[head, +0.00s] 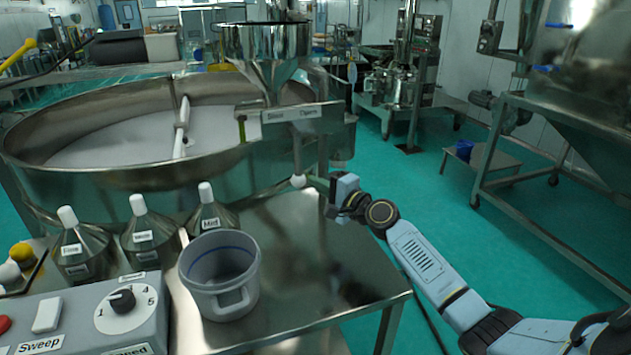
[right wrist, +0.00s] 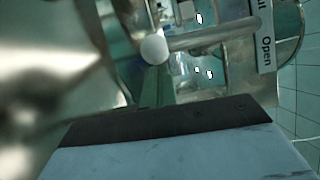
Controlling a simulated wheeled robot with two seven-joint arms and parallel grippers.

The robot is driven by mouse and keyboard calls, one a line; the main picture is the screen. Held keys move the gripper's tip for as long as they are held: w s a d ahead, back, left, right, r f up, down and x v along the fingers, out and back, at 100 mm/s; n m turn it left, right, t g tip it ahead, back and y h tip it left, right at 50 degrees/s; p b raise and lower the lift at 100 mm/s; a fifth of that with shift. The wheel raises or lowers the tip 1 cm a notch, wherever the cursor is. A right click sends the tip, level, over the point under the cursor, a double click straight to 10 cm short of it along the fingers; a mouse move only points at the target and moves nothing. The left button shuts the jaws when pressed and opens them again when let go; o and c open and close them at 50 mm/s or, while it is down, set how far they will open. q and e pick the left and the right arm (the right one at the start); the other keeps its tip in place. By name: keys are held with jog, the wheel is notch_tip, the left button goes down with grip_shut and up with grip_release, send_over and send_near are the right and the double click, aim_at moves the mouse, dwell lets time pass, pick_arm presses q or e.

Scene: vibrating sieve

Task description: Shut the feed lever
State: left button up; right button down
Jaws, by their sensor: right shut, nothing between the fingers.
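The feed lever (head: 297,150) is a thin metal rod hanging from the hopper, ending in a white ball. It hangs nearly straight down below a plate (head: 291,114) marked "Shut" at left and "Open" at right. In the right wrist view the rod (right wrist: 215,33) and white ball (right wrist: 154,49) lie just beyond my fingertips, with the word "Open" beside them. My right gripper (head: 331,196) is shut and empty, right of the ball and slightly lower. My left gripper is out of view.
The round sieve (head: 100,175) fills the left. A steel table (head: 330,265) below carries a grey bucket (head: 219,275), several white-capped bottles (head: 140,225) and a control box (head: 85,325) with a dial. The table's right part is bare.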

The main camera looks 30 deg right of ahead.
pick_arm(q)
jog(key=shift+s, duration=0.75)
pick_arm(e)
jog(key=shift+w+a, duration=0.15)
jog(key=shift+a, duration=0.15)
